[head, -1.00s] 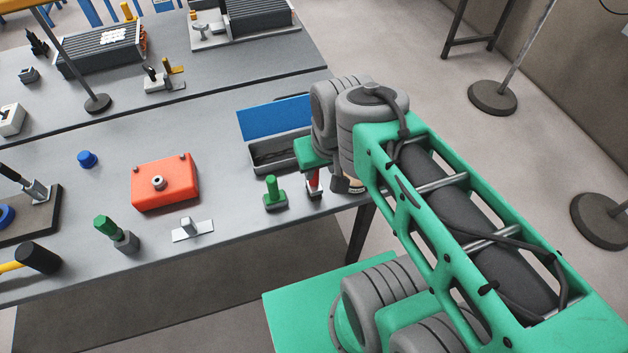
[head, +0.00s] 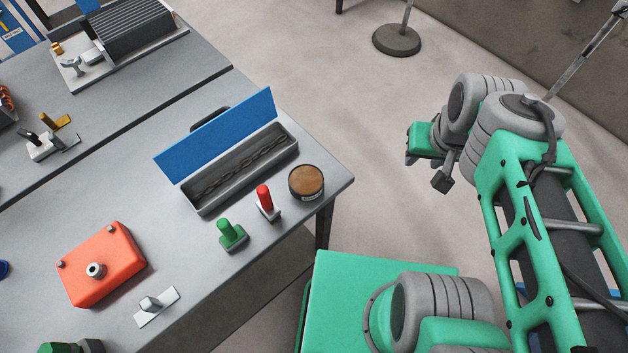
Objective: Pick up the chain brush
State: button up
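No item is plainly recognisable as a chain brush. An open grey case (head: 208,208) with a blue lid (head: 215,135) stands near the table's right end. A long, dark, chain-like or twisted piece (head: 240,165) lies inside it. In front of the case stand a red-handled tool (head: 265,198) and a green-handled tool (head: 230,235), both upright. A round dark tin with a brown top (head: 306,181) sits by the table corner. My gripper (head: 428,168) is off the table, to the right of these things and over the floor. It touches none of them. Its finger opening is unclear.
An orange-red box (head: 110,275) and a small metal piece on a white plate (head: 155,306) lie on the left of the near table (head: 190,270). A second table stands behind. A round stand base (head: 397,40) is on the floor. Open floor lies right of the table.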

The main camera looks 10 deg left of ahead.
aim_at(265, 204)
jog(key=z, duration=0.3)
jog(key=k, duration=1.25)
jog(key=u, duration=1.95)
jog(key=i, duration=0.5)
jog(key=z, duration=0.05)
